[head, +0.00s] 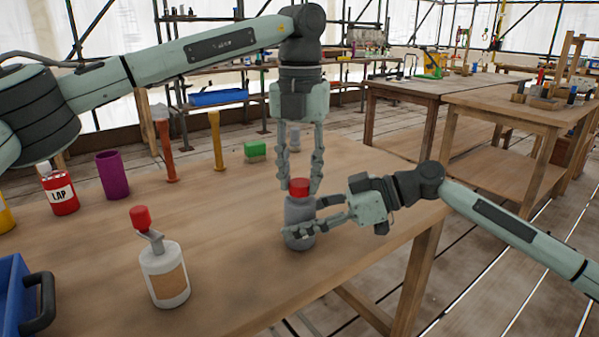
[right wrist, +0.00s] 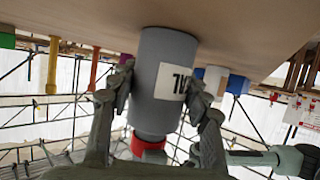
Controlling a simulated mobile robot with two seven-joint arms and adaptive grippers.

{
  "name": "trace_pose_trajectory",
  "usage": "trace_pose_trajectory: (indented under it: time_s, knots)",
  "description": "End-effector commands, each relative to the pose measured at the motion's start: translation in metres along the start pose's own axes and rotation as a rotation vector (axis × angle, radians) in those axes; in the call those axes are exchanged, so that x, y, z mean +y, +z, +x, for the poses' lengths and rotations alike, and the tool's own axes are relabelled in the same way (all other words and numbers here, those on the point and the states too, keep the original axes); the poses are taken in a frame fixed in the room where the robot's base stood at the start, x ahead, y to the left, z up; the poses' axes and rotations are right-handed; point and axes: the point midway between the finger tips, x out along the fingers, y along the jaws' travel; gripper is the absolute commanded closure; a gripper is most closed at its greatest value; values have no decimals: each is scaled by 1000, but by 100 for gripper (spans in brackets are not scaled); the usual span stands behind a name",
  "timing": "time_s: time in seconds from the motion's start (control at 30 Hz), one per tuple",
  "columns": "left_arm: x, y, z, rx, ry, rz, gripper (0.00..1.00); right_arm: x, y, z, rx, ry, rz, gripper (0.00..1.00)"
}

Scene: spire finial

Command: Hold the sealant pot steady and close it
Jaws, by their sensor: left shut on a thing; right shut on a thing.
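The sealant pot (head: 299,215) is a grey cylinder standing upright near the table's right edge. In the right wrist view the pot (right wrist: 165,75) appears upside down, with a white label. A red lid (head: 300,187) sits at its top and also shows in the right wrist view (right wrist: 148,143). I cannot tell how tightly it is seated. My left gripper (head: 301,188) points straight down from above, shut on the lid. My right gripper (head: 300,225) comes in from the right, shut on the pot's body; its fingers (right wrist: 160,90) flank the pot in the right wrist view.
A white bottle with a red top (head: 165,272) stands at the front left. A blue crate (head: 15,295), red can (head: 61,196) and purple cup (head: 112,175) are at left. Orange posts (head: 166,150) and a green block (head: 256,151) stand behind. The table's middle is clear.

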Motion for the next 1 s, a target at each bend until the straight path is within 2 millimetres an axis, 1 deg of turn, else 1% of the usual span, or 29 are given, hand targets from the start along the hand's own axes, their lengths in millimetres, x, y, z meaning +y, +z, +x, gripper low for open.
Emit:
trace_pose_trajectory:
  time_s: [0.43,0.5,0.57,0.67,1.0]
  knots:
    - [0,0,8,0,0,1,79,0,0,0,0,0,0,100]
    - [0,0,8,0,0,27,79,0,0,0,0,0,0,100]
    - [0,0,8,0,-1,88,79,0,0,0,0,-1,0,100]
    - [1,0,9,0,-1,282,79,0,0,0,0,-1,0,100]
    - [2,1,9,-3,2,1170,79,0,0,0,0,-1,0,100]
